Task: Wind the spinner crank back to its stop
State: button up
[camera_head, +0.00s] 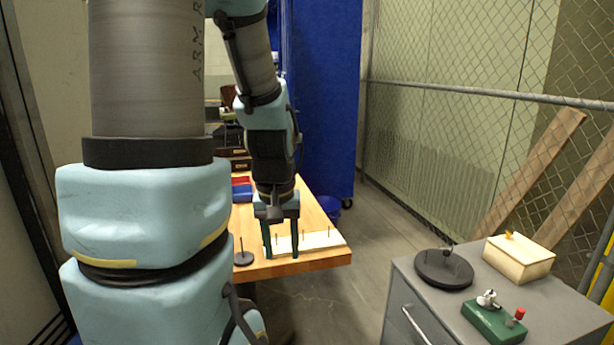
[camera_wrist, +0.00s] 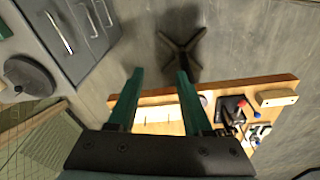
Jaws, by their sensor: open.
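A round black disc (camera_head: 444,270) with a small upright post lies on top of the grey cabinet at right. It is probably the spinner, and it also shows at the left of the wrist view (camera_wrist: 28,78). Beside it is a green box (camera_head: 494,321) with a silver fitting and a red knob; I cannot tell which part is the crank. My gripper (camera_head: 280,248) points down, open and empty, above the front of the wooden table, well left of the cabinet. Its two green fingers are spread in the wrist view (camera_wrist: 159,74).
The grey cabinet (camera_head: 405,315) also carries a cream box (camera_head: 520,258) with a yellow knob. The wooden table (camera_head: 315,263) holds a pegged white board (camera_head: 325,238) and a small black base with a rod (camera_head: 243,257). Floor is open between table and cabinet. A mesh fence (camera_head: 450,130) stands behind.

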aim_at(521, 312)
jog(key=z, duration=1.3)
